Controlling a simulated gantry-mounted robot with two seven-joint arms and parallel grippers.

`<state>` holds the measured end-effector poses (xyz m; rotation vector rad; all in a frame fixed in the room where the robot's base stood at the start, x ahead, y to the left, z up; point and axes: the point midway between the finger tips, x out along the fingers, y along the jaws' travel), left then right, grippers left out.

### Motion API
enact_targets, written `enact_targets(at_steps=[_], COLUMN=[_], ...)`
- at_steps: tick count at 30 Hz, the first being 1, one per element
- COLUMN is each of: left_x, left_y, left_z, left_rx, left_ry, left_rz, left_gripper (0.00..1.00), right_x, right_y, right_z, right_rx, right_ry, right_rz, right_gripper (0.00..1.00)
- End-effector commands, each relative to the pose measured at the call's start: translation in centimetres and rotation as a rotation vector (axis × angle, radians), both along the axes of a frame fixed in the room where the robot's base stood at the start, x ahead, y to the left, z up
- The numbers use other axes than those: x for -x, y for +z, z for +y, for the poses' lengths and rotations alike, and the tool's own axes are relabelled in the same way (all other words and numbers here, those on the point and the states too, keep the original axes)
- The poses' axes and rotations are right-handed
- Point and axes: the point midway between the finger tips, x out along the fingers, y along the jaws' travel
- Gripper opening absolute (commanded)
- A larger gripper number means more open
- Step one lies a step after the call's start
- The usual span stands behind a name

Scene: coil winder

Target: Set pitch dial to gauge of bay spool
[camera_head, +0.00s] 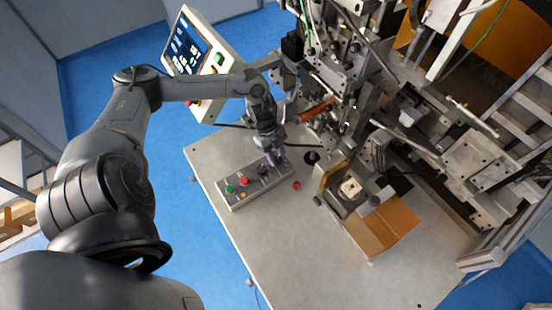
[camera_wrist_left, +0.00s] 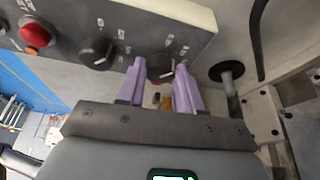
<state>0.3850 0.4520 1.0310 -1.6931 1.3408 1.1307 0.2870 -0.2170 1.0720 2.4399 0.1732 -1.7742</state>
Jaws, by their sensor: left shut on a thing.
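My left gripper (camera_head: 277,157) reaches down over the right end of the grey control box (camera_head: 232,198). In the left wrist view its purple fingers (camera_wrist_left: 160,85) are shut on a dark dial (camera_wrist_left: 166,66) at that end, one finger on each side. The dial is partly hidden by the fingers. A second dark dial (camera_wrist_left: 97,53) with a light pointer mark stands to the left, apart from the fingers. The markings are too small to read, so I cannot tell which dial sets pitch. An orange-brown cylinder (camera_head: 318,110) on the machine may be a spool; its gauge is not readable. My right gripper is not in view.
The control box also carries a red button (camera_head: 245,181) and a green button (camera_head: 230,189). A screen panel (camera_head: 193,50) stands behind my left arm. A fixture with a pale square piece (camera_head: 350,187) and a brown open box (camera_head: 383,228) are at right. The front tabletop is clear.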

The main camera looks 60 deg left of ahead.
Motion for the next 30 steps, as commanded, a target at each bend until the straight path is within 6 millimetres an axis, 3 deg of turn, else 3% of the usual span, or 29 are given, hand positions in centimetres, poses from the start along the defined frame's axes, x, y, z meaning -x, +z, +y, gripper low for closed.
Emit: enact_targets(at_steps=[6,23,24,28,30], left_x=[-0.16,-0.07,-0.07,-0.08,-0.08], left_y=[-0.10,0.00,0.00,-0.01,-0.01], left_z=[-0.01,0.03,0.03,0.02,0.02], left_rx=[0.001,-0.001,-0.001,-0.001,-0.001], left_ry=[-0.082,-0.112,-0.112,-0.111,-0.111], left_rz=[-0.002,0.000,0.000,0.001,0.001], left_gripper=[0.05,0.05,0.41,0.61,0.61], right_x=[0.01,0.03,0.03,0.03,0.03], right_y=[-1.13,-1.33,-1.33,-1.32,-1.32], right_z=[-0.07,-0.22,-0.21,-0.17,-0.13], right_rx=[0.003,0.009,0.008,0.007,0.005], right_ry=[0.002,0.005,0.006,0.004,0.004], right_rz=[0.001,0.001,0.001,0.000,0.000], right_gripper=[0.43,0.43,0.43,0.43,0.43])
